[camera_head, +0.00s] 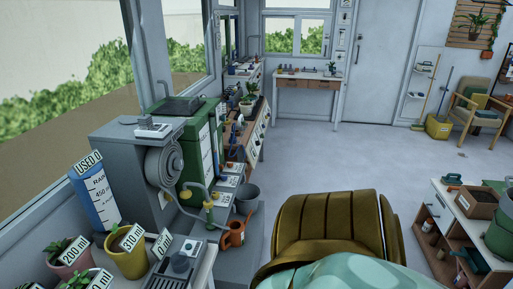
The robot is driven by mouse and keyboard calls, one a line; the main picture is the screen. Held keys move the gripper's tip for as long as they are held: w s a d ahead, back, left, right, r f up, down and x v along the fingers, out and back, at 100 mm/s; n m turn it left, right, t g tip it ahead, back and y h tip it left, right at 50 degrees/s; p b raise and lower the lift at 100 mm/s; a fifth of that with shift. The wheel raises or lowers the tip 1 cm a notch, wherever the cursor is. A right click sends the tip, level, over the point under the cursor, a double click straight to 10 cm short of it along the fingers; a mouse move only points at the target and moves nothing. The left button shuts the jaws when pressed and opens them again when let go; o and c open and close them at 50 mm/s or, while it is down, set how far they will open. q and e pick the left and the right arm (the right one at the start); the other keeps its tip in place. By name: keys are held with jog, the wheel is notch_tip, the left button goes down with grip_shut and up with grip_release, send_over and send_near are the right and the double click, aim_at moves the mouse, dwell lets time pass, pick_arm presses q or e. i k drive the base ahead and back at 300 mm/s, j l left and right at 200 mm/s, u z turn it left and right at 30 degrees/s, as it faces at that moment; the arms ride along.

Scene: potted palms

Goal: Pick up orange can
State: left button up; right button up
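An orange watering can (233,237) stands low, left of the picture's middle, near the right end of the bench with the potted plants. Its spout points up and to the right. It looks upright, and nothing is seen holding it. I cannot tell exactly what surface it rests on. Neither of my grippers shows in the head view.
A grey bucket (247,198) stands just behind the can. A green tank (200,145) and a grey hose reel (163,172) stand to its left. Labelled pots, one yellow (128,262), fill the near left. A shelf unit (440,225) stands right.

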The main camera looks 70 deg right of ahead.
aim_at(236, 236)
jog(key=z, duration=2.1)
jog(key=u, duration=0.5)
jog(key=j+u, duration=0.1)
jog(key=u, duration=0.35)
jog(key=k+u, duration=0.1)
jog(key=u, duration=0.4)
jog(key=j+u, duration=0.1)
jog(key=u, duration=0.4)
jog(key=j+u, duration=0.1)
jog(key=u, duration=0.85)
jog(key=k+l, duration=0.2)
jog(key=k+l+z, duration=0.2)
jog(key=z, duration=0.15)
jog(key=k+l+z, duration=0.15)
jog(key=z, duration=0.25)
jog(key=k+l+z, duration=0.1)
jog(key=l+z, duration=0.25)
jog(key=z, duration=1.4)
jog(key=u, duration=0.4)
